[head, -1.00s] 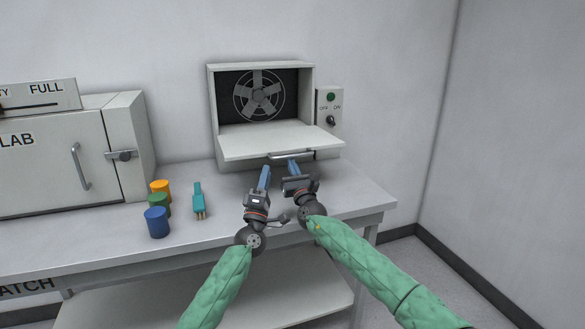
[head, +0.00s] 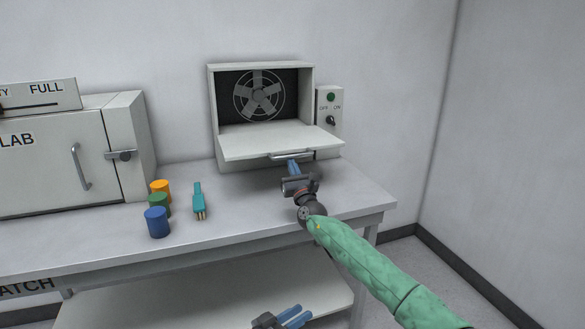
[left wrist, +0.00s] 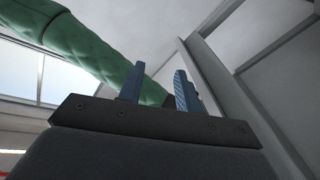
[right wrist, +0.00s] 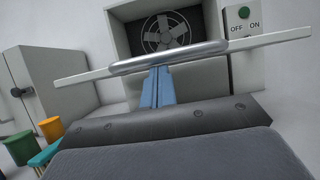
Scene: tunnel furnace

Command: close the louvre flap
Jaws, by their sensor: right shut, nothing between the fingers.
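The louvre flap (head: 280,141) is a pale panel hinged at the bottom of the fan housing (head: 212,110). It lies lowered, sticking out nearly level toward me. A metal bar handle (head: 290,155) runs along its front edge; it spans the right wrist view (right wrist: 168,58). My right gripper (head: 292,164) is shut and empty, its fingertips just below the handle; in the right wrist view (right wrist: 159,70) they overlap the bar, and I cannot tell if they touch. My left gripper (head: 297,314) is low, in front of the bench; its fingers stand apart in the left wrist view (left wrist: 157,85).
A switch box (head: 329,110) stands right of the housing. Blue (head: 157,223), green (head: 159,204) and orange (head: 160,187) cups and a teal tool (head: 199,199) are on the bench (head: 240,222). A lab cabinet (head: 60,160) is at left. The bench's middle is clear.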

